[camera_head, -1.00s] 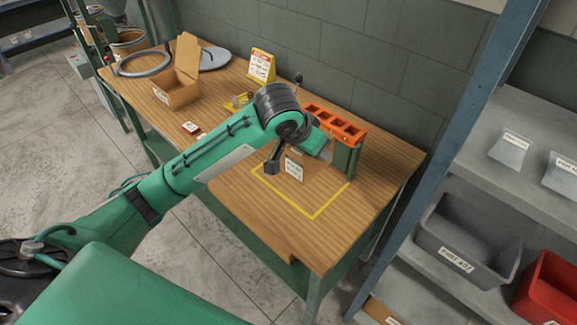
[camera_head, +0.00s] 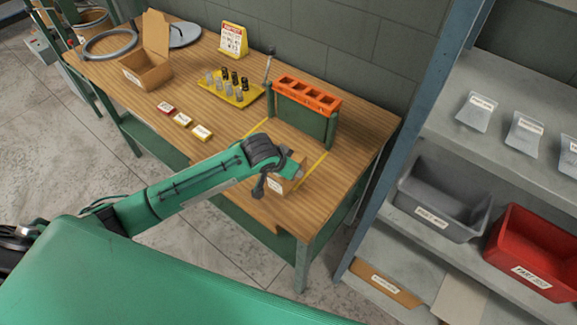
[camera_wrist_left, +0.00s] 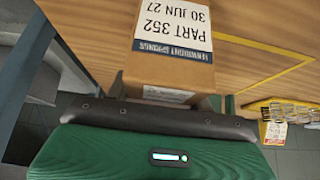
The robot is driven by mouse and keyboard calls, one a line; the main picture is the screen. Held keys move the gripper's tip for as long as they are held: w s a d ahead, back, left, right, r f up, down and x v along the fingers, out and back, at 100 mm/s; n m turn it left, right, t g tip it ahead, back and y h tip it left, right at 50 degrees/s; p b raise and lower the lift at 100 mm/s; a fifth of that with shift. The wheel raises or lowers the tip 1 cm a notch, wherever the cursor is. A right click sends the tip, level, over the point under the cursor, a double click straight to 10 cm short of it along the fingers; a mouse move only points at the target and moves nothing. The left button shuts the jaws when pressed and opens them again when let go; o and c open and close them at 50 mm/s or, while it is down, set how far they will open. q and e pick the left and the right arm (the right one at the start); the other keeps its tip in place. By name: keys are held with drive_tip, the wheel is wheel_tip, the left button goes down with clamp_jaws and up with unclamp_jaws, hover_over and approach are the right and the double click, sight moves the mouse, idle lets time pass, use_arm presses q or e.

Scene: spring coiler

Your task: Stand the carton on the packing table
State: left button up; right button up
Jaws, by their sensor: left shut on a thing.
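My left gripper (camera_head: 278,184) is shut on a small brown carton (camera_head: 291,184) near the front of the wooden packing table (camera_head: 228,198). The carton's white label shows low on its side in the head view. In the left wrist view the carton (camera_wrist_left: 175,85) stands out beyond my jaws, its label reading "PART 352, 30 JUN 27". My gripper and wrist hide part of it; I cannot tell whether its base touches the table. A yellow outline (camera_head: 318,164) on the tabletop runs behind and beside it, partly hidden. My right gripper is not in view.
An orange-topped rack (camera_head: 307,95) stands behind the outline. A yellow tray (camera_head: 242,97) of small parts, several small cards (camera_head: 182,120), an open box (camera_head: 147,72) and a yellow sign (camera_head: 233,40) occupy the left. Shelves with grey (camera_head: 440,205) and red bins (camera_head: 535,250) stand right.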

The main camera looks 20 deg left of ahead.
use_arm(q)
drive_tip(key=shift+f, duration=0.4)
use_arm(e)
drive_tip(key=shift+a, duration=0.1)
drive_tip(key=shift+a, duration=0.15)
use_arm(q)
drive_tip(key=o, duration=1.4)
drive_tip(key=shift+f, duration=0.1)
drive_tip(key=b+v, duration=0.1)
drive_tip(key=v, duration=1.1)
drive_tip(key=shift+b, duration=0.3)
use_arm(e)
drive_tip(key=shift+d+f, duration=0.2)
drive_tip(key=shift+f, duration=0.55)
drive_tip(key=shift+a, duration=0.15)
